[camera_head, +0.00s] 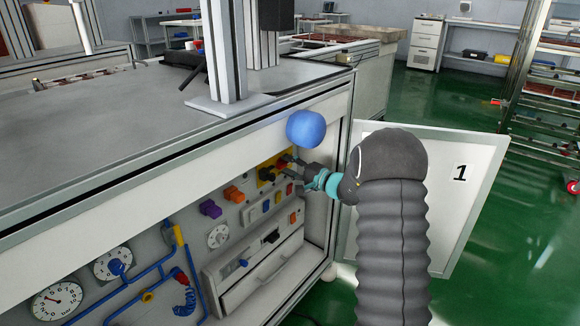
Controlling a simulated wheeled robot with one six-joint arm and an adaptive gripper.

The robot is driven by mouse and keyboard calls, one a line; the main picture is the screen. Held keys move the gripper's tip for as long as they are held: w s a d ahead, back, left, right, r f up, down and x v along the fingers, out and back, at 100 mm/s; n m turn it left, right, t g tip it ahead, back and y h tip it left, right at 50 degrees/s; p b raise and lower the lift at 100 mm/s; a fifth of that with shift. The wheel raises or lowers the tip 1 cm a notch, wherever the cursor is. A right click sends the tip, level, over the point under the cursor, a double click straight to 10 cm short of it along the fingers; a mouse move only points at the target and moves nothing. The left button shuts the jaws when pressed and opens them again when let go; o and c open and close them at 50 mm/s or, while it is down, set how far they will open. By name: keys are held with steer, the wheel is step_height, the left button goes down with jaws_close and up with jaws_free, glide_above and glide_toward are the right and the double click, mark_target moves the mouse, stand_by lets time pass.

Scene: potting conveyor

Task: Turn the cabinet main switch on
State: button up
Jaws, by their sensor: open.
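The cabinet (237,166) stands under the grey worktop, and its front shows a panel of controls. A yellow plate with a dark switch (267,174) sits at the upper right of the panel; it looks like the main switch, but its on or off position is too small to tell. My gripper (289,168) is open, with its dark fingers at the right part of the yellow plate. The fingers hide that part, and I cannot tell whether they touch the switch. My dark arm comes up from the lower right.
The white cabinet door (458,170) marked 1 stands open behind my arm. A drawer unit (262,278) is below. Green floor (540,225) is free at right.

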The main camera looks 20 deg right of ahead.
jaws_close()
steer(key=shift+f+m, duration=0.1)
steer(key=shift+m, duration=0.3)
steer(key=m+b, duration=0.1)
steer(key=m, duration=0.2)
steer(key=shift+b, duration=0.4)
steer(key=m, duration=0.4)
steer(key=shift+m, duration=0.3)
steer(key=m+p, duration=0.1)
steer(key=m, duration=0.4)
steer(key=shift+m+p, duration=1.15)
steer(key=shift+m, duration=1.05)
